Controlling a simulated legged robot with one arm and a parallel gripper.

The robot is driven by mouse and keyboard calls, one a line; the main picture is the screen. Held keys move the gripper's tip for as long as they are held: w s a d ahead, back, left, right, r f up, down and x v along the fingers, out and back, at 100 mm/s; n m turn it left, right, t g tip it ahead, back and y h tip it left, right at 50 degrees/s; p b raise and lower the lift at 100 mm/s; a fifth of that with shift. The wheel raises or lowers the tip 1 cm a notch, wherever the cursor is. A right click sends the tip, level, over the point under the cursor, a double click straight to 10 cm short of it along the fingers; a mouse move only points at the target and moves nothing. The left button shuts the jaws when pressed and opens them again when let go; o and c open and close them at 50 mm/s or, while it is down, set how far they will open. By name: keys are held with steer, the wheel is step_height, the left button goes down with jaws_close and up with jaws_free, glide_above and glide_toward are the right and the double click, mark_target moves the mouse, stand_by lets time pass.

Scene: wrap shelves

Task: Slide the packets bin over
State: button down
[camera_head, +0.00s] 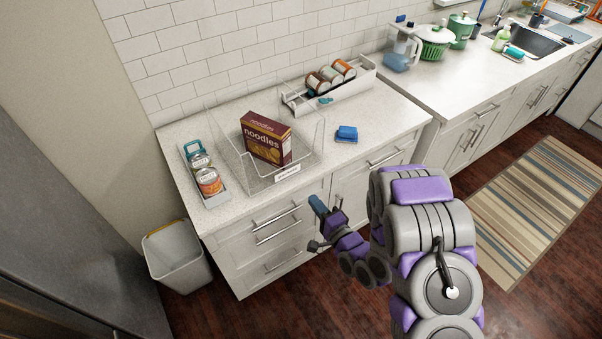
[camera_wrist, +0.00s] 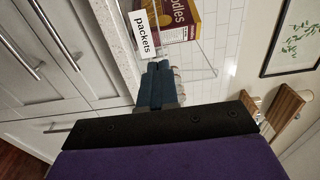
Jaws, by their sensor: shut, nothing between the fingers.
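The packets bin (camera_head: 257,181) is a clear open-topped box on the counter, with a white label on its front. The label reads "packets" in the wrist view (camera_wrist: 144,34). A dark red noodles box (camera_head: 265,139) stands inside the bin, and part of it shows in the wrist view (camera_wrist: 180,20). My gripper (camera_head: 317,206) is in front of the counter, to the right of and below the bin's front. Its blue fingers (camera_wrist: 157,84) are together and hold nothing. In the wrist view the fingertips point toward the label; I cannot tell the exact gap.
A narrow tray (camera_head: 219,197) with cans stands left of the bin. A white rack (camera_head: 341,92) with cans lies behind to the right. A blue sponge-like item (camera_head: 347,132) sits right of the bin, with bare counter (camera_head: 388,115) around it. Drawer handles (camera_head: 277,213) protrude below.

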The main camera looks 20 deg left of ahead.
mark_target(286, 166)
steer(key=b+x, duration=0.6)
steer(key=x, duration=0.8)
steer(key=shift+a+b, duration=0.25)
steer(key=shift+b, duration=0.15)
steer(key=shift+w+a+r+p, duration=0.1)
steer(key=shift+w+a+p, duration=0.1)
steer(key=shift+a+p, duration=0.2)
steer(key=p+x, duration=0.3)
steer(key=x, duration=0.5)
steer(key=p+x, duration=0.4)
steer(key=x, duration=0.5)
steer(key=shift+d+f, duration=0.1)
steer(key=shift+f, duration=0.15)
steer(key=shift+p+x, duration=0.35)
steer(key=shift+x, duration=0.7)
steer(key=shift+s+d, duration=0.1)
